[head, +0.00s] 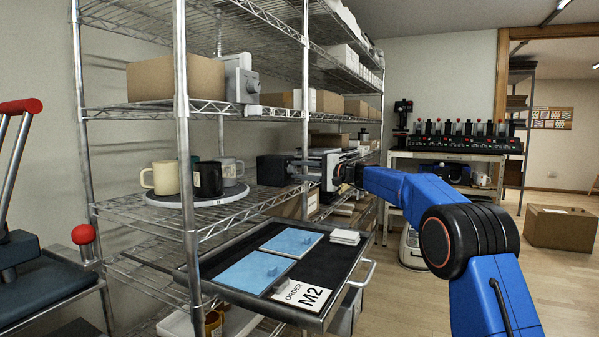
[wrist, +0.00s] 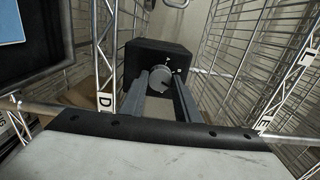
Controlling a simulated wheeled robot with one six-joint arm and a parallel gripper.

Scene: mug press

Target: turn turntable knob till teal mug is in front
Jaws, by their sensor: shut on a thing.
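A round turntable (head: 172,200) stands on the wire shelf. It carries a cream mug (head: 161,178) at the left front, a black mug (head: 207,180) at the right front and a grey mug (head: 231,168) behind it. Right of the turntable is a black box (head: 273,170), also in the wrist view (wrist: 150,55). Its grey knob (wrist: 160,82) has marks around it. My gripper (head: 299,171) reaches in from the right; in the wrist view my gripper (wrist: 160,84) is shut on the knob, one finger on each side.
A pull-out tray (head: 345,268) with blue panels (head: 292,241) and an order card M2 (head: 303,295) juts out below the turntable shelf. Metal posts (head: 185,150) stand in front of the shelves. Cardboard boxes (head: 176,79) sit above. Open floor lies to the right.

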